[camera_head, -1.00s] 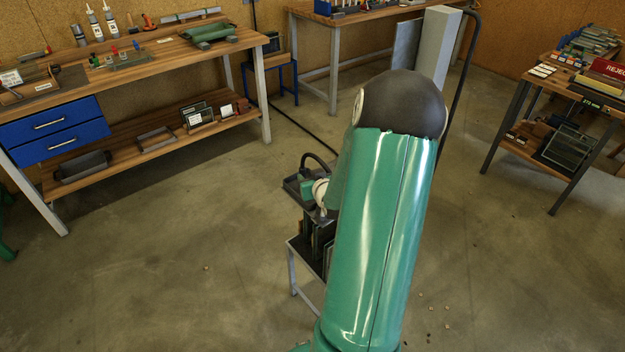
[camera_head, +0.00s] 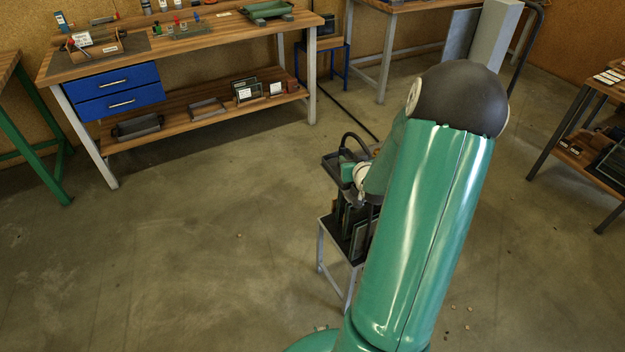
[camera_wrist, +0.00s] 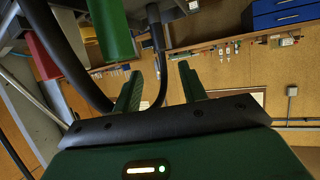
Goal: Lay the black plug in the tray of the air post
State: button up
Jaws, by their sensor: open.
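In the head view my green arm hides most of the gripper. A small dark tray (camera_head: 332,160) shows on a stand just left of my arm, with a curved black hose above it; I cannot tell if this is the air post. Thick black hoses (camera_wrist: 68,58) pass close beside and beyond the fingers in the wrist view. I cannot make out the black plug in either view.
A green cylinder (camera_wrist: 110,30) and a red one (camera_wrist: 42,56) are close to the gripper. The stand's lower shelf (camera_head: 340,232) holds dark panels. A workbench with blue drawers (camera_head: 115,92) stands at the back left. The floor at front left is mostly clear.

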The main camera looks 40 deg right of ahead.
jog(key=w+a+r+n+g+y, duration=0.1)
jog(key=a+r+n+g, duration=0.1)
jog(key=a+r, duration=0.65)
jog(key=w+a+r+n+g+y, duration=0.1)
jog(key=a+r, duration=0.4)
jog(key=a, duration=0.6)
jog(key=s+a+r+n+g+y, duration=0.1)
jog(key=s+a+r+y, duration=0.1)
jog(key=s+a, duration=0.6)
jog(key=s+a+r+n+g+y, duration=0.2)
jog(key=s+a+r, duration=0.3)
jog(key=s+a, duration=0.4)
jog(key=a, duration=0.5)
jog(key=shift+s+a+y, duration=0.2)
jog(key=shift+a+y, duration=0.2)
